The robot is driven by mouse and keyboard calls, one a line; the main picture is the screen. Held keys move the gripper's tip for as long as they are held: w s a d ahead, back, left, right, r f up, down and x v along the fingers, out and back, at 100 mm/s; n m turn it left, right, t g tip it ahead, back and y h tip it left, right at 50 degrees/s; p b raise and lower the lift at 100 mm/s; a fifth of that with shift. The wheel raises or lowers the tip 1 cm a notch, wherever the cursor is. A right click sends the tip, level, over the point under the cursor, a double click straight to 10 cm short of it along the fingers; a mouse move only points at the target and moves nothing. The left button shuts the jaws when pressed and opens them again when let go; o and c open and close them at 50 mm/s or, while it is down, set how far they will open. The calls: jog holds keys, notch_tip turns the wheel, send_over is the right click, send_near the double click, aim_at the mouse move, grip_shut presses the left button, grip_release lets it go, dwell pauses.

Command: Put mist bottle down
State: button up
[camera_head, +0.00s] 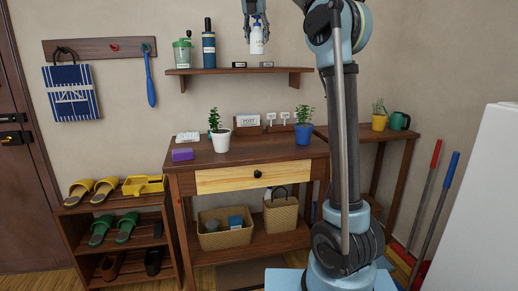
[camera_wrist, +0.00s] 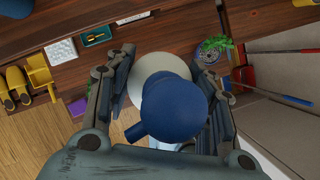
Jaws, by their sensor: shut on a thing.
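The mist bottle (camera_head: 257,42) is white with a dark label and hangs upright from my gripper (camera_head: 256,17) in the head view. Its base is in the air, in front of and above the right part of the wall shelf (camera_head: 225,71). In the wrist view its blue spray head (camera_wrist: 172,105) fills the middle between the two fingers of my gripper (camera_wrist: 163,95). The fingers are shut on it from both sides. The spray head hides much of what lies below it.
Below is a wooden table (camera_head: 285,152) with a white-potted plant (camera_head: 220,138), a blue-potted plant (camera_head: 304,132) and a purple block (camera_head: 182,154). The table's front middle is clear.

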jog(key=shift+s+d+f+m+h, duration=0.2)
jog(key=shift+f+m, duration=0.35)
jog(key=shift+f, duration=6.25)
jog(key=shift+s+d+f+m+h, duration=0.25)
jog(key=shift+f+m, duration=0.25)
jog(key=shift+f, duration=6.25)
jog(key=shift+s+d+f+m+h, duration=0.15)
jog(key=shift+s+f+m, duration=0.3)
jog(key=shift+f, duration=6.35)
jog(key=shift+w+a, duration=0.1)
jog(key=shift+w, duration=0.05)
jog(key=o, duration=1.2)
